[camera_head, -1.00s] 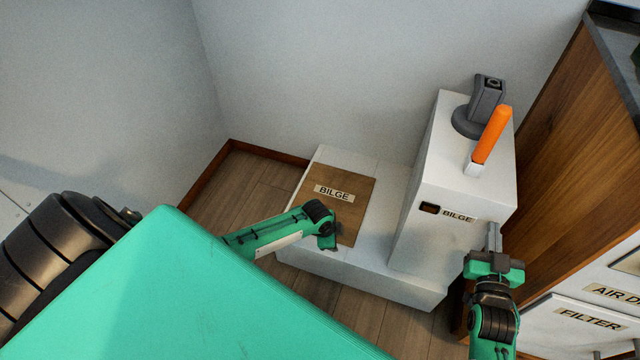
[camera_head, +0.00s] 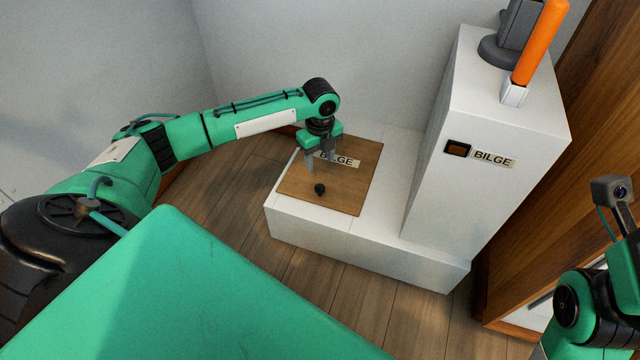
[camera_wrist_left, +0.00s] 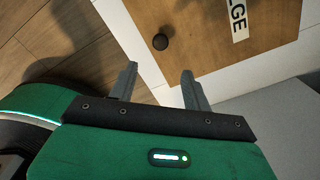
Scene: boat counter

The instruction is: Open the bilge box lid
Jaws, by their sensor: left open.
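The bilge box lid (camera_head: 350,193) is a flat brown wooden panel on the top of the low white box (camera_head: 330,250), and it lies closed. It carries a BILGE label (camera_head: 347,161) and a small dark round knob (camera_head: 320,189) near its front edge. My left gripper (camera_head: 321,167) is open and empty, pointing down above the lid, behind the knob, and covers part of the label. In the left wrist view the knob (camera_wrist_left: 160,41) lies beyond the open fingertips (camera_wrist_left: 158,70), on the lid (camera_wrist_left: 195,25). My right arm shows at the lower right; its fingers are not clear.
A tall white cabinet (camera_head: 480,130) with a BILGE label stands right of the lid. An orange handle (camera_head: 540,42) stands up on it beside a grey fitting (camera_head: 500,48). White walls close off the back. Wooden floor (camera_head: 230,215) is bare left of the box.

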